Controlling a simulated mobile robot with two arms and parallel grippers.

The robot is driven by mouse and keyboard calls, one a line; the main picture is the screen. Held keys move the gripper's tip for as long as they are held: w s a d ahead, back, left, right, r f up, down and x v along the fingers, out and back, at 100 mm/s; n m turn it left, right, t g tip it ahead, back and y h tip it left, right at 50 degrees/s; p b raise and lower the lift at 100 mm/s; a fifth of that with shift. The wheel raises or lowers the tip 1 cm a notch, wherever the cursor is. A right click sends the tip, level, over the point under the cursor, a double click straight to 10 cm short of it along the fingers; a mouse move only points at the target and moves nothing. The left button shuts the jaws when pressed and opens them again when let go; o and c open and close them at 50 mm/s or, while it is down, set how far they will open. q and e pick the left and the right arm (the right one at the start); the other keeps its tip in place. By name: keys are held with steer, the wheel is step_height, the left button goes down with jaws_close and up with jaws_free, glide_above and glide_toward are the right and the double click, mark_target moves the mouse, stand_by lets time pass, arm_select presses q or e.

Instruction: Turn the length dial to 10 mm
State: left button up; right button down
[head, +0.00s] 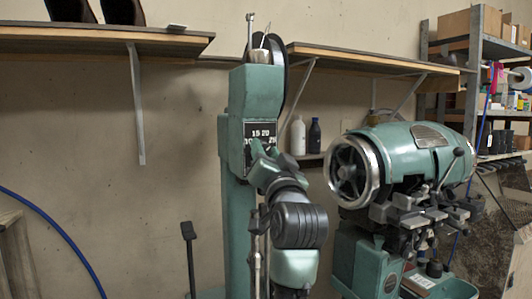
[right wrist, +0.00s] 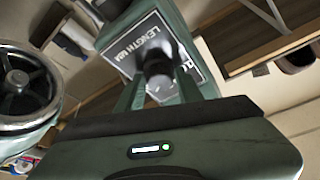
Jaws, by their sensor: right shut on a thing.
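The length dial's black plate (head: 263,131) is on the front of the green sole stitcher (head: 256,92), with "15 20" readable along its top. My right gripper (head: 261,153) is in front of the plate and hides the lower part and the dial's knob in the head view. In the right wrist view, the dark round knob (right wrist: 158,68) sits between my two fingers, which are shut on it. The plate (right wrist: 151,38) behind it reads "LENGTH MM". I cannot tell where the dial's pointer stands. My left gripper is not in view.
A second green machine with a large handwheel (head: 354,171) stands close on the right. Wall shelves (head: 90,41) hang behind the stitcher on both sides. A white bottle (head: 298,136) and a dark bottle (head: 314,135) stand behind. The wall area left of the stitcher is open.

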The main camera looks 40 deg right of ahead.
steer(key=n+t+y, duration=0.1)
steer(key=n+y, duration=0.1)
steer(key=n, duration=0.2)
steer(key=n+y, duration=0.1)
steer(key=n, duration=0.3)
steer(key=shift+d+f+t+y, duration=0.1)
steer(key=shift+t+y, duration=0.3)
steer(key=n+y, duration=0.2)
steer(key=n, duration=0.2)
steer(key=n+y+p, duration=0.1)
steer(key=n+y, duration=0.1)
steer(key=n, duration=0.2)
steer(key=n+y, duration=0.1)
steer(key=n, duration=0.2)
steer(key=n+g+y, duration=0.1)
steer(key=n, duration=0.2)
steer(key=shift+d+y+p, duration=0.1)
steer(key=shift+y+p, duration=0.25)
steer(key=shift+y, duration=0.05)
steer(key=n, duration=0.2)
steer(key=n+g+y, duration=0.1)
steer(key=n, duration=0.2)
steer(key=shift+g, duration=0.3)
steer(key=shift+s+r+n, duration=0.1)
steer(key=shift+r+n, duration=0.2)
steer(key=shift+n, duration=0.4)
steer(key=shift+n+g+p, duration=0.4)
steer(key=shift+n+g, duration=0.2)
steer(key=shift+n, duration=0.2)
steer(key=shift+f, duration=0.15)
